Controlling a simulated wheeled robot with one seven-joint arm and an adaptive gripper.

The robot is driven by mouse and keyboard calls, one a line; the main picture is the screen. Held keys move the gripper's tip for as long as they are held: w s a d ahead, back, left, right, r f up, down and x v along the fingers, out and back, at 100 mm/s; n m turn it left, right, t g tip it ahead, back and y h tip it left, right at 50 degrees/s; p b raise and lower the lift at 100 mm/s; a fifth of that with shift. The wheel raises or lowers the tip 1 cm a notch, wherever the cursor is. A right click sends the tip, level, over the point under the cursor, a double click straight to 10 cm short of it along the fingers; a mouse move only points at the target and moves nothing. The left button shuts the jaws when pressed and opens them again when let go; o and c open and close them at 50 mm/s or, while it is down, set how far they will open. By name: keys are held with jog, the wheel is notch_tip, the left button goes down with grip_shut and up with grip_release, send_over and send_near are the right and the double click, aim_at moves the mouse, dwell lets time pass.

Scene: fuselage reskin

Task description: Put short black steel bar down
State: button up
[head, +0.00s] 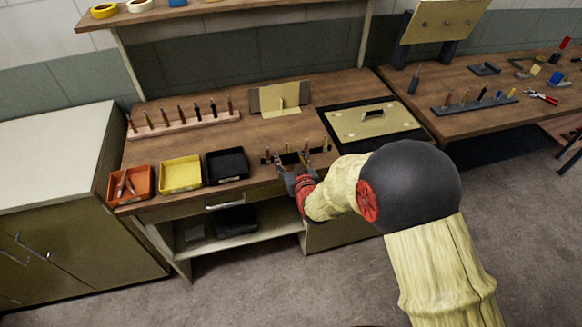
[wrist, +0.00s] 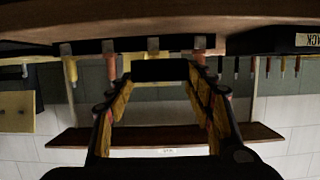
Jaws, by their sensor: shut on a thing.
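My gripper (head: 293,178) is at the front edge of the workbench, beside a small dark rack of upright tools. In the wrist view, which looks upside down, my gripper's two fingers (wrist: 160,72) are shut on a short black bar (wrist: 160,70). The bar lies crosswise between the fingertips. In the head view a dark piece by the fingers (head: 290,159) is probably this bar, but it is small and partly hidden. Behind the bar in the wrist view, several tools with orange and yellow handles stand in a dark rack (wrist: 120,45). I cannot tell whether the bar touches anything.
Orange (head: 146,201), yellow (head: 181,189) and black (head: 227,179) trays stand left of the gripper. A long tool rack (head: 185,127) is behind them. A tan panel on a black mat (head: 328,110) is at right. Some bare wood (head: 240,140) lies behind the small rack.

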jog(key=shift+w+d+f+b, duration=0.15)
jog(key=shift+f+b, duration=0.2)
jog(key=shift+f, duration=0.5)
jog(key=shift+w+f+b, duration=0.1)
jog(key=shift+f+b, duration=0.25)
jog(key=shift+f, duration=0.5)
jog(key=shift+f, duration=0.1)
jog(key=shift+f, duration=0.1)
jog(key=o, duration=1.4)
jog(key=shift+s, duration=0.1)
jog(key=shift+o, duration=0.8)
jog(key=shift+r, duration=0.2)
jog(key=p+v, duration=0.2)
jog(key=v, duration=1)
jog(key=shift+p, duration=0.35)
